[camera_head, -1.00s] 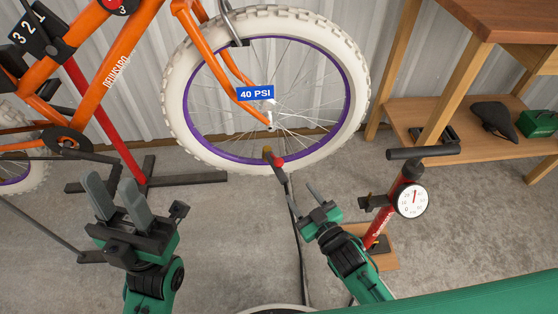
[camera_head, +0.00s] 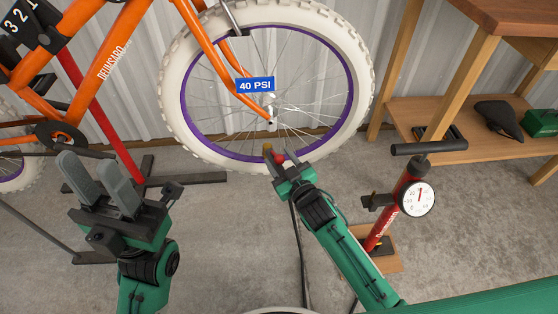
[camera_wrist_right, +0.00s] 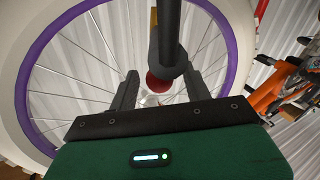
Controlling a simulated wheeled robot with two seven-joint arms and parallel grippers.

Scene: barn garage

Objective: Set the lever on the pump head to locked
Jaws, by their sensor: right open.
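The pump head shows in the right wrist view as a dark grey body (camera_wrist_right: 168,62) with a red tip (camera_wrist_right: 158,84), in front of the wheel spokes. In the head view its red part (camera_head: 280,158) shows at the bottom of the wheel rim, mostly hidden by my gripper. My right gripper (camera_head: 284,157) is open, with its fingers on either side of the pump head; it also shows in the right wrist view (camera_wrist_right: 160,86). I cannot tell whether the fingers touch it, or how the lever is set. My left gripper (camera_head: 91,172) is open and empty at the left.
The white tyre (camera_head: 345,140) with purple rim stands upright behind the pump head, with a "40 PSI" sign (camera_head: 255,85). A red floor pump (camera_head: 384,216) with a gauge (camera_head: 417,199) stands right of my right arm. A wooden bench (camera_head: 440,150) is at right.

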